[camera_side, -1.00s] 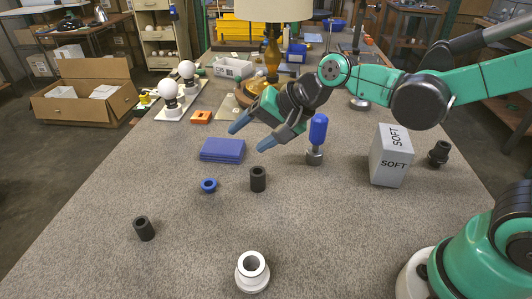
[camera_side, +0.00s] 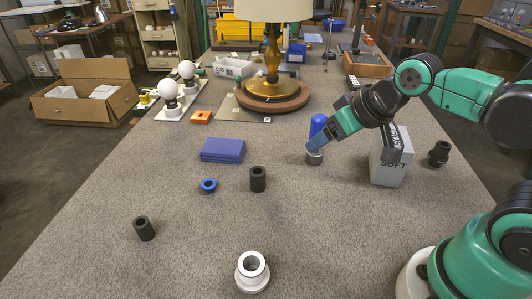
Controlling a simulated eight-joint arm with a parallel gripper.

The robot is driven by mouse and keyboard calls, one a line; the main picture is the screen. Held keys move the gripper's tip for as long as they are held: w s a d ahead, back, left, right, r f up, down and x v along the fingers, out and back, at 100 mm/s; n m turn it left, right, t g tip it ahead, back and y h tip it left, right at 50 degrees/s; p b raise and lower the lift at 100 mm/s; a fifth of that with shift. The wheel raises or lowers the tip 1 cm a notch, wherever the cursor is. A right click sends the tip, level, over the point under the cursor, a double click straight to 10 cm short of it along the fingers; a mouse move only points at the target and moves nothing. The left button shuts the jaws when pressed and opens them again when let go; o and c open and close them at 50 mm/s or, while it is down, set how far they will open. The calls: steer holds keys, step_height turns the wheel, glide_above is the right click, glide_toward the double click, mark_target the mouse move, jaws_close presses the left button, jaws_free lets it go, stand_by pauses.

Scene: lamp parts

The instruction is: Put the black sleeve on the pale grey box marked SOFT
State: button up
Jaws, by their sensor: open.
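The pale grey box marked SOFT (camera_side: 388,174) stands on the right of the table, partly hidden by my gripper. I cannot tell which one the task means. My gripper (camera_side: 353,151) is open and holds nothing visible. One finger is in front of the blue-handled tool (camera_side: 317,125), and the other, dark finger is in front of the box. Whether either finger touches anything is unclear. Both sleeves are apart from the box and my gripper.
A blue ring (camera_side: 208,185) and blue block (camera_side: 222,150) lie left of the middle sleeve. A white flanged ring (camera_side: 252,272) is at the front. A black fitting (camera_side: 438,153) stands right of the box. A lamp (camera_side: 272,75) stands behind. The left front table is mostly clear.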

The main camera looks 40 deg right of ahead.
steer(key=w+a+m+y, duration=0.3)
steer(key=w+a+m, duration=0.1)
steer(key=w+a, duration=0.15)
steer(key=m+y, duration=0.6)
steer(key=m, duration=0.7)
glide_toward(136, 225)
steer(key=w+d+r, duration=0.2)
steer(key=w+d, duration=0.1)
steer(key=w, duration=0.1)
steer(key=a+f+m+y, duration=0.1)
steer(key=a+f+m, duration=0.3)
steer(key=a+f+m+g+y, duration=0.1)
steer(key=a+m, duration=0.1)
steer(key=shift+s+f+y, duration=0.3)
steer(key=shift+f, duration=0.1)
steer(key=shift+x, duration=2.75)
steer(key=shift+c, duration=0.2)
jaws_close()
